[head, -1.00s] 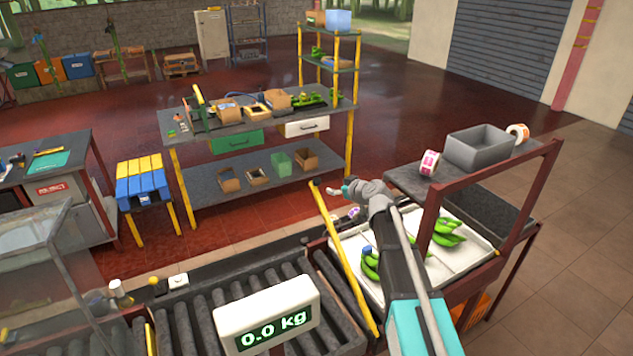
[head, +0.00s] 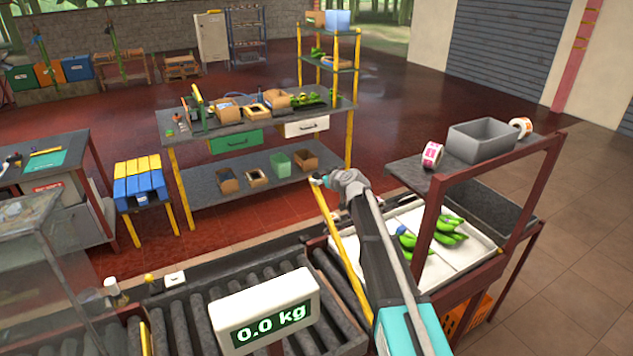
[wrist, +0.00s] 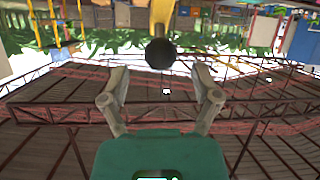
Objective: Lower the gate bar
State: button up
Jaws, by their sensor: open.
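The gate bar (head: 344,252) is a long yellow bar standing raised and tilted beside the roller conveyor. Its upper end leans left in the head view. My gripper (head: 318,180) is at that upper end, very close to it; whether they touch cannot be told. In the wrist view, the bar's dark round end (wrist: 160,53) shows between and just beyond the fingertips of my gripper (wrist: 162,72), with a yellow part of the bar (wrist: 163,14) behind it. The fingers are spread apart with nothing held. The bar's lower end is partly hidden by my arm and the scale display.
The roller conveyor (head: 185,322) and a scale display (head: 265,310) reading 0.0 kg are in front. A white tray (head: 478,258) with green bananas (head: 450,230) lies right, under a shelf with a grey bin (head: 482,142). A workbench (head: 262,122) stands behind.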

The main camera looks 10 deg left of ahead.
aim_at(318, 177)
jog(key=shift+b+x, duration=0.45)
jog(key=shift+x, duration=1.35)
grip_shut()
